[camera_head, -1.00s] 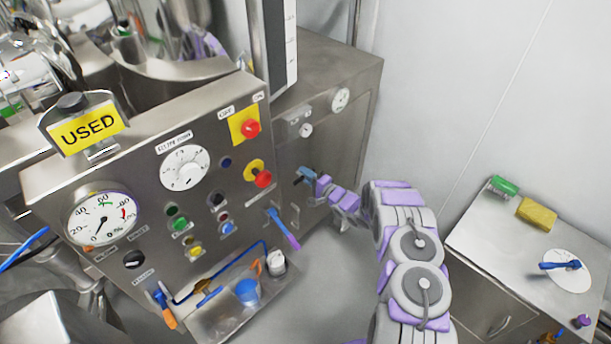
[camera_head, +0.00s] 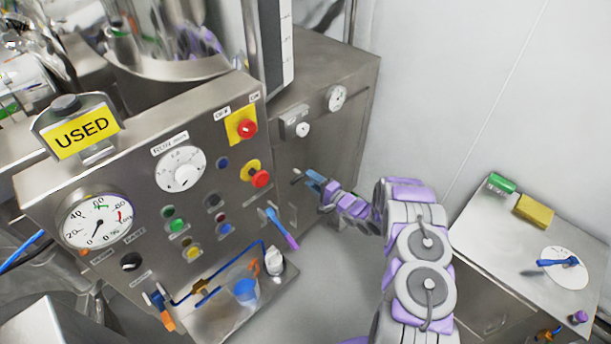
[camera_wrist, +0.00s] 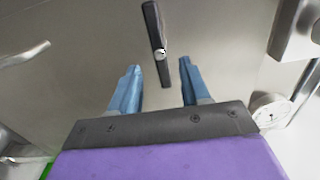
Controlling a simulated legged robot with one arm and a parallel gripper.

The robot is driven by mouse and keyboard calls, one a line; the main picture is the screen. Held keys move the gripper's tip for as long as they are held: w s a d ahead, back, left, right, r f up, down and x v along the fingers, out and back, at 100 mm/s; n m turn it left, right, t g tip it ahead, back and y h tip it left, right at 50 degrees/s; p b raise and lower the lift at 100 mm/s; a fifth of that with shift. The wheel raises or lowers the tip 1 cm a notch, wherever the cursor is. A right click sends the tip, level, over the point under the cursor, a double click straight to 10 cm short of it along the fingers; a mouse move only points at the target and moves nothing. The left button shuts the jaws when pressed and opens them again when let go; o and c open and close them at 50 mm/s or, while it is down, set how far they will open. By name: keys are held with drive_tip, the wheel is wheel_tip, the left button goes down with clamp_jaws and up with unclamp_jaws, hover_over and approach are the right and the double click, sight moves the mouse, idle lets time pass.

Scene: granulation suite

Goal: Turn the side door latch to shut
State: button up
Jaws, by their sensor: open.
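The side door latch is a dark bar (camera_wrist: 157,42) with a silver screw at its pivot. In the wrist view it stands nearly upright, slightly tilted, against the grey metal door. My gripper (camera_wrist: 160,67) is open, its two blue fingers apart on either side of the latch's lower end; whether they touch it is unclear, though gaps show on both sides. In the head view my gripper (camera_head: 313,181) is at the machine's side panel, and the small dark end of the latch (camera_head: 296,178) shows just left of the fingers.
A control panel with a yellow USED sign (camera_head: 85,133) and a blue-purple lever (camera_head: 280,228) stands left of my gripper. A bench (camera_head: 500,235) at right carries a green item, a yellow block (camera_head: 533,211) and a white disc. Bare floor lies between.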

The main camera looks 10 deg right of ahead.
drive_tip(key=v, duration=1.2)
drive_tip(key=shift+s+d, duration=0.2)
drive_tip(key=shift+d, duration=0.2)
drive_tip(key=shift+w, duration=0.1)
